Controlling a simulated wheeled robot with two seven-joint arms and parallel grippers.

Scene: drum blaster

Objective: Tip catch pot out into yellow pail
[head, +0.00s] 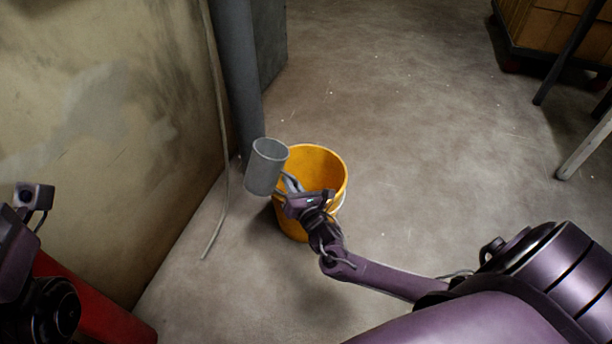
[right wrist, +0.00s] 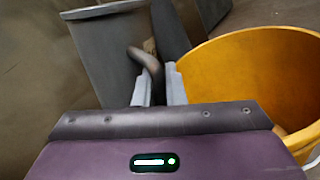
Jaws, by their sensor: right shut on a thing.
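The catch pot (head: 264,172) is a grey cylinder, nearly upright with a slight tilt, held above the floor at the left of the yellow pail (head: 325,167). My right gripper (head: 289,185) is shut on the pot's handle, in front of the pail. In the right wrist view the fingers (right wrist: 158,88) close on the curved handle, with the pot (right wrist: 103,55) at upper left and the pail (right wrist: 240,75) at right. The pail stands upright on the floor. The pot's contents cannot be made out. My left gripper is not visible; only part of my left arm shows.
A thin cable hangs by the wall. A red object (head: 95,300) lies at lower left. A cart with boxes (head: 555,35) is at upper right. The floor right of the pail is clear.

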